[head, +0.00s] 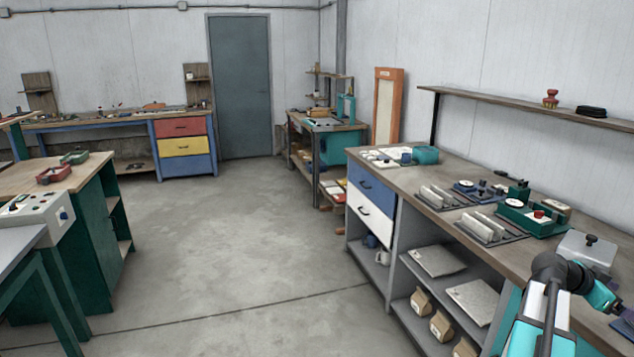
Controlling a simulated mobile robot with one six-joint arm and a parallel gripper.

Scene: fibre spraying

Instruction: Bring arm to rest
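My arm (545,318) shows at the lower right of the head view, in front of the right workbench (402,178). It rises from the bottom edge to a dark joint and bends to the right. Its teal wrist part (600,296) points down and right, over or beside the bench's near end. The end of the arm is small and cut close to the right edge, so I cannot make out the fingers or anything held in them.
The right bench carries grey racks (485,228), a teal device (532,218) and a grey metal box (586,250) close to my arm. A wall shelf (520,105) hangs above. Open floor (230,240) lies between this bench and the left tables. A closed door (240,88) is behind.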

